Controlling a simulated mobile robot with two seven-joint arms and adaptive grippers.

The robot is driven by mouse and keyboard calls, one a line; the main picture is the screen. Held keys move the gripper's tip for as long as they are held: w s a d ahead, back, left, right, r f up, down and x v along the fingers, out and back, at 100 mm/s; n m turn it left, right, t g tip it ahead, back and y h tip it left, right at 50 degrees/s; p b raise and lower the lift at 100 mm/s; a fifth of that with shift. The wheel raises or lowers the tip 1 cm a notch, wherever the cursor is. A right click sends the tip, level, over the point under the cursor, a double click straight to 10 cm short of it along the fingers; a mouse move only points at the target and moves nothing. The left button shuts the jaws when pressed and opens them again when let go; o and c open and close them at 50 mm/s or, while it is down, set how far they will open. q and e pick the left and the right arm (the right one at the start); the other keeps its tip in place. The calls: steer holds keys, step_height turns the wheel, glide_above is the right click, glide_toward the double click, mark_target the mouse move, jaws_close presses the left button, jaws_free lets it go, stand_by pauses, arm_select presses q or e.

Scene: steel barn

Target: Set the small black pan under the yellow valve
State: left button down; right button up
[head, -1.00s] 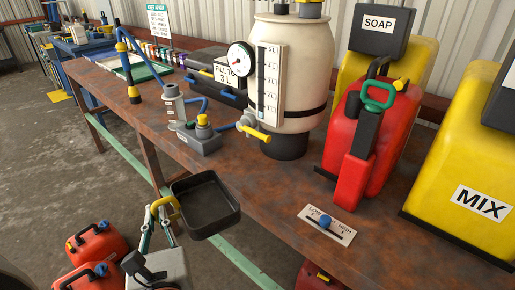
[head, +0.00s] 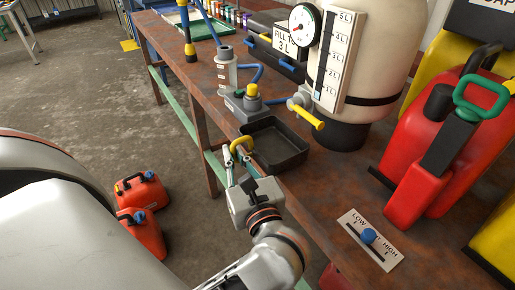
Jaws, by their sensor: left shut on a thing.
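The small black pan (head: 274,146) is a square, shallow, empty tray with a yellow loop handle (head: 241,146) on its left side. My left gripper (head: 236,156) is shut on that handle. The pan looks level at the bench's front edge, partly over the top; I cannot tell whether it touches the bench. The yellow valve (head: 307,117) is a lever on the cream tank's (head: 386,50) lower left side. It sits up and right of the pan, with the lever's end near the pan's right rim. My right gripper is not in view.
A grey pump block (head: 246,104) with a yellow knob stands just behind the pan. A red can (head: 430,180) and a LOW–HIGH slider plate (head: 370,240) are to the right on the rusty bench (head: 325,185). Two red fuel cans (head: 143,192) stand on the floor.

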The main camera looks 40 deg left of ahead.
mark_target(257, 151)
arm_select(q)
steer(key=w, duration=0.1)
steer(key=w+d, duration=0.1)
steer(key=shift+w, duration=0.35)
steer(key=w, duration=0.1)
steer(key=w+d, duration=0.1)
steer(key=w, duration=0.1)
steer(key=shift+w+d, duration=0.2)
steer(key=shift+s+f, duration=0.1)
steer(key=shift+f, duration=0.5)
steer(key=shift+s+f, duration=0.1)
steer(key=shift+f, duration=0.05)
steer(key=shift+f, duration=0.15)
steer(key=c, duration=2.2)
jaws_free()
steer(key=shift+o, duration=0.2)
